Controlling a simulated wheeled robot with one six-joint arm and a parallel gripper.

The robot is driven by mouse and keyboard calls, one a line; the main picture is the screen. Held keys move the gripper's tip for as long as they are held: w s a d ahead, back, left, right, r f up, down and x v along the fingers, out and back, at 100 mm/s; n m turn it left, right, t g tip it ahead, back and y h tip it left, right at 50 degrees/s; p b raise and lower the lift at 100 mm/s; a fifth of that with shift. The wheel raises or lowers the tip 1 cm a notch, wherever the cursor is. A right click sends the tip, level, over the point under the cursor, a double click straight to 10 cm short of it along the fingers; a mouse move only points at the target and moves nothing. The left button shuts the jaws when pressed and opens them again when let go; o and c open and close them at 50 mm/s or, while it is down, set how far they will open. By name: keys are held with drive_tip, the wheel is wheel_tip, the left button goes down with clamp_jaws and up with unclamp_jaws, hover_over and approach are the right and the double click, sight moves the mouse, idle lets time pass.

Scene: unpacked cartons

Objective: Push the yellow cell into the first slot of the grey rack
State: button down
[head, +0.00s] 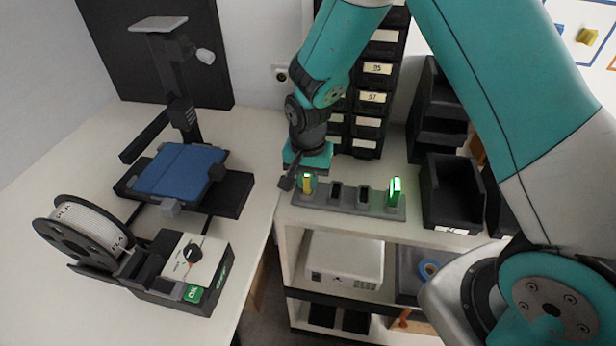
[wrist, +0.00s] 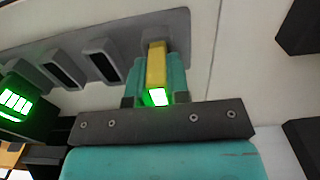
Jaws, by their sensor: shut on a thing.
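The grey rack (head: 350,208) lies on top of the shelf unit, and its near row of slots also shows in the wrist view (wrist: 125,35). The yellow cell (head: 307,184) stands at the rack's left-end slot in the head view. In the wrist view the yellow cell (wrist: 156,65) sits between my teal fingers, with a green light glowing on its near end. My gripper (wrist: 157,78) is shut on it. How deep the cell sits is hidden by the fingers. Two middle slots (head: 336,193) are empty. A cell with a green light (head: 394,192) stands at the right end.
A black bin (head: 452,195) stands close to the rack's right. Drawer cabinets (head: 372,97) rise behind it. A 3D printer with a blue bed (head: 180,170) and a spool (head: 85,228) occupy the left table. A white box (head: 345,260) is on the shelf below.

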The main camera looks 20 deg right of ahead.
drive_tip(key=c, duration=1)
unclamp_jaws()
wheel_tip(320, 180, up, 17)
drive_tip(key=shift+r+b, duration=0.2)
drive_tip(key=shift+b, duration=0.8)
